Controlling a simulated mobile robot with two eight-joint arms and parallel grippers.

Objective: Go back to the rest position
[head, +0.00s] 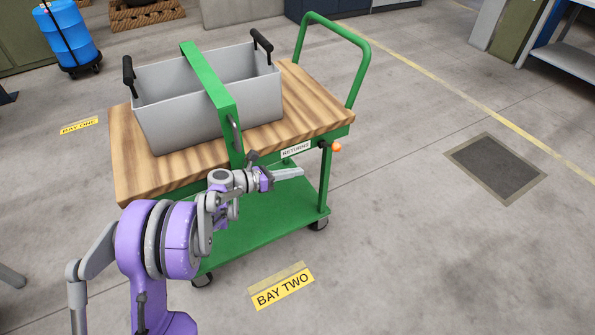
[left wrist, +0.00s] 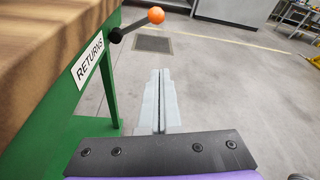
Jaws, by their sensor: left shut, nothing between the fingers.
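My left gripper (head: 289,173) is beside the front edge of the green cart, a little below its wooden top (head: 312,103). In the left wrist view its two grey fingers (left wrist: 160,90) lie together with nothing between them. They point past the cart's corner, apart from the orange-knobbed lever (head: 336,147). That lever's orange ball also shows in the left wrist view (left wrist: 155,15). My right gripper is in neither view.
A grey open bin (head: 170,125) with black handles stands on the cart top under a green strap (head: 208,75). The lower green shelf (head: 270,225) is empty. A yellow BAY TWO sign (head: 283,288) lies on the floor.

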